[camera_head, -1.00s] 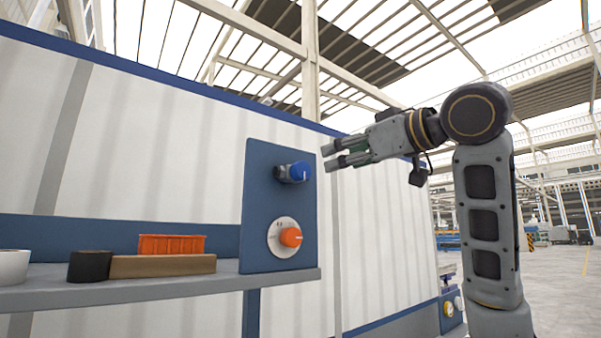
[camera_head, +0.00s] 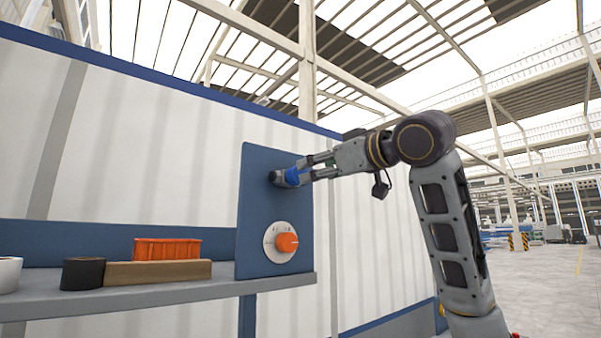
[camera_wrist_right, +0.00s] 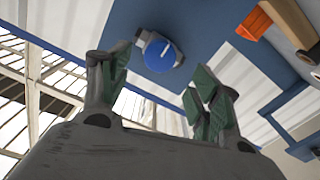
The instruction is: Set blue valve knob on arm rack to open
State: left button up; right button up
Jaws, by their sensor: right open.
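The blue valve knob (camera_head: 292,177) sits on the upper part of the upright blue panel (camera_head: 256,212). In the right wrist view the round blue knob (camera_wrist_right: 160,56) shows a white line on its face and a grey body behind it. My right gripper (camera_head: 306,168) is at the knob, its fingers pointing left toward the panel. In the right wrist view my right gripper (camera_wrist_right: 158,88) has its fingers spread wide, with the knob ahead of the gap between them. Whether a finger touches the knob I cannot tell. My left gripper is not in view.
An orange knob (camera_head: 287,242) on a white dial is lower on the panel. On the grey shelf (camera_head: 150,301) are an orange bin (camera_head: 167,249), a wooden block (camera_head: 158,273), a black roll (camera_head: 83,274) and a white roll (camera_head: 9,274). The space right of the panel is open.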

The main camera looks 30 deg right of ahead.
aim_at(297, 176)
jog(key=w+p, duration=0.1)
jog(key=w, duration=0.6)
jog(key=shift+a+p, duration=0.25)
jog(key=shift+p, duration=0.1)
jog(key=shift+w, duration=0.1)
jog(key=c, duration=1)
